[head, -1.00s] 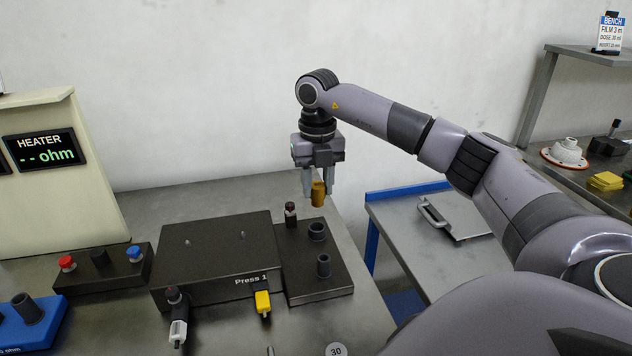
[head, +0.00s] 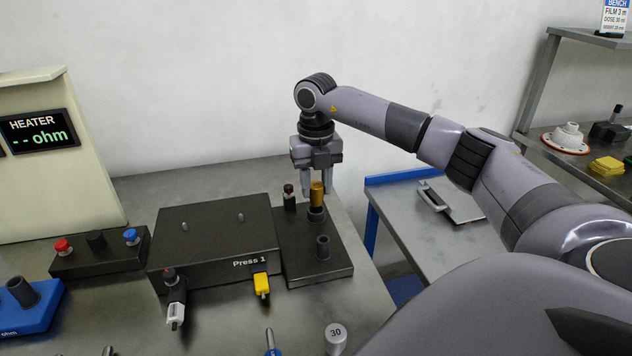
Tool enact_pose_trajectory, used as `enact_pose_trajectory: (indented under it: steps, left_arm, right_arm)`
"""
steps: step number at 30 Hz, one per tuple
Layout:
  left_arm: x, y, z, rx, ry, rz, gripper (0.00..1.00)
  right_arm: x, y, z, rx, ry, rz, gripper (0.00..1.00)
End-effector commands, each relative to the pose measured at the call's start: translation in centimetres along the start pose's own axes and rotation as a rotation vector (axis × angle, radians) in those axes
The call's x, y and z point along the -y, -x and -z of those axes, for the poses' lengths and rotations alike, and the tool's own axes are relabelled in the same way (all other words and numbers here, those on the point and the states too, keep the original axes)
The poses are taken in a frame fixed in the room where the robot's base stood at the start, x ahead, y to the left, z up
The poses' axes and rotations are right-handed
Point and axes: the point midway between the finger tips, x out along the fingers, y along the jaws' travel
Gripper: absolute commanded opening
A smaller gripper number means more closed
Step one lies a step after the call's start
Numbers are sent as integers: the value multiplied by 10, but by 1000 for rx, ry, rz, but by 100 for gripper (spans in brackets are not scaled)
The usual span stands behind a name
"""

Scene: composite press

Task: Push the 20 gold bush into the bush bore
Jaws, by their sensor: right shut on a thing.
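The gold bush (head: 317,196) is upright between the fingers of my right gripper (head: 318,187), which is shut on it. Its lower end is right at the top of the rear black collar (head: 316,215) on the dark plate beside Press 1. I cannot tell whether the bush only touches the collar or has entered it. A second black collar (head: 323,247) stands in front on the same plate, with its opening empty. My left gripper is not in view.
Press 1 (head: 215,238) stands left of the plate, with a yellow lever (head: 262,286) in front. A small dark bottle-like item (head: 289,196) stands close left of the gripper. A grey cylinder marked 30 (head: 336,338) is at the front. A side table (head: 440,222) is to the right.

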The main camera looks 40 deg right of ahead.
Motion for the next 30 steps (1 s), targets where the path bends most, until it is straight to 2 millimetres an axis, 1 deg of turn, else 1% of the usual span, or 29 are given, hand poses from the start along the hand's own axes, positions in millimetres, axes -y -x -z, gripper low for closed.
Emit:
enact_pose_trajectory:
  steps: [30]
  left_arm:
    - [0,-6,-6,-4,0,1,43]
  right_arm:
    - [0,-25,0,0,0,0,6]
